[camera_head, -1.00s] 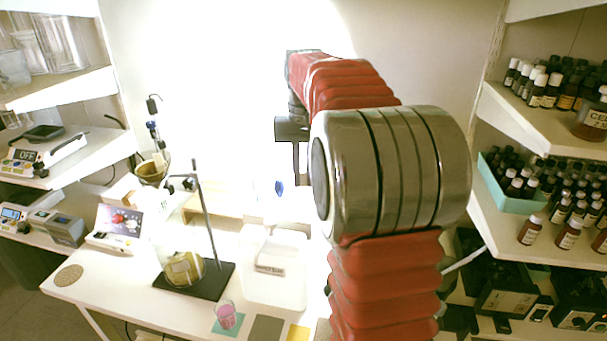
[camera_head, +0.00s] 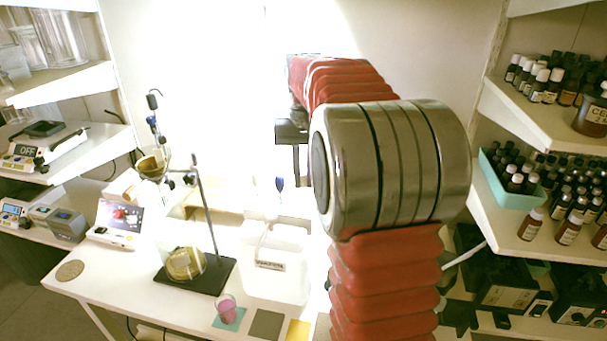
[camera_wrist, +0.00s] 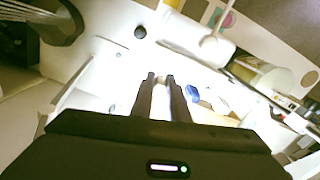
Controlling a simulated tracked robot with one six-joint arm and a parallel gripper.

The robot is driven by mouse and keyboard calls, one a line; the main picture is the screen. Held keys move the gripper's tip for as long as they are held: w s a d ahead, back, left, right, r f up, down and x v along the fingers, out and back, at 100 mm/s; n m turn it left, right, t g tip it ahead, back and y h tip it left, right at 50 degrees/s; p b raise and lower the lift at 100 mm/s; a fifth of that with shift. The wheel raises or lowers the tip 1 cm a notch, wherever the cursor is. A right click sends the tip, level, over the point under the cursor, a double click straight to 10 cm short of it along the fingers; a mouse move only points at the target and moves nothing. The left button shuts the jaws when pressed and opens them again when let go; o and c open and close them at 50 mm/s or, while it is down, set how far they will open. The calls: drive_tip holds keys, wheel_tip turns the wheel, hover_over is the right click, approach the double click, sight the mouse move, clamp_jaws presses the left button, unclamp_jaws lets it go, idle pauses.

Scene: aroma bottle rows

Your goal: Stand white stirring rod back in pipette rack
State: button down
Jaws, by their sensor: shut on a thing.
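My gripper (camera_wrist: 160,78) shows at the middle of the wrist view, its two dark fingers close together with a pale strip (camera_wrist: 160,100) between them, apparently the white stirring rod. In the head view my gripper (camera_head: 296,176) hangs above the back of the table, left of my steel wrist joint; the rod is lost in the glare there. A blue pipette-like piece (camera_head: 280,184) stands just left of the fingers. It also shows right of the fingers in the wrist view (camera_wrist: 192,94). The pipette rack around it is washed out, so its holes cannot be made out.
A labelled white bin (camera_head: 287,290) stands in front of the glare. Left of it are a stand with a dark base (camera_head: 208,278) and a flask (camera_head: 184,263). A pink beaker (camera_head: 226,309) is near the front edge. Bottle shelves (camera_head: 535,240) line the right.

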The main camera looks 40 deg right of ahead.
drive_tip(key=shift+f, duration=0.2)
drive_tip(key=c, duration=1.6)
unclamp_jaws()
drive_tip(key=shift+c, duration=0.2)
drive_tip(key=shift+r, duration=0.1)
drive_tip(key=shift+r, duration=2.45)
drive_tip(key=shift+r, duration=2.5)
